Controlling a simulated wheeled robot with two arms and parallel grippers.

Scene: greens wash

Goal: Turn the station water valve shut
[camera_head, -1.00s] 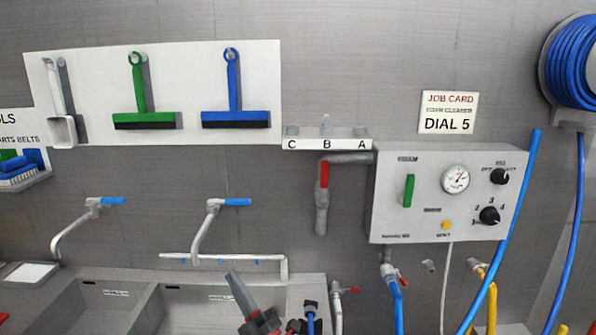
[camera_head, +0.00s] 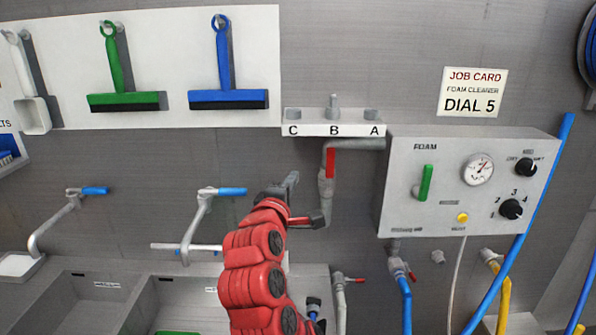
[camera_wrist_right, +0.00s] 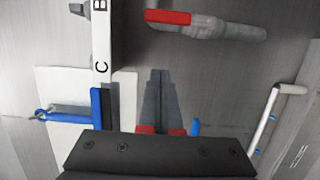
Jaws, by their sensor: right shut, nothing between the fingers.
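A valve with a red lever (camera_head: 330,163) sits on the grey pipe (camera_head: 350,144) left of the foam box. The lever hangs vertical, in line with the pipe's downward leg. It also shows at the top of the right wrist view (camera_wrist_right: 167,17), ahead of and apart from the fingers. My right gripper (camera_head: 292,182) is left of the pipe's lower leg; its fingers (camera_wrist_right: 160,78) are shut with nothing between them. A smaller red-handled valve (camera_head: 403,268) is on the pipe under the box. My left gripper is out of view.
The foam box (camera_head: 400,215) has a green lever, gauge and dials. A labelled A, B, C shelf (camera_head: 305,129) is above the pipe. A blue-handled tap (camera_head: 230,191) is left of my right arm, over the sinks. Blue hose (camera_head: 525,220) hangs at the right.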

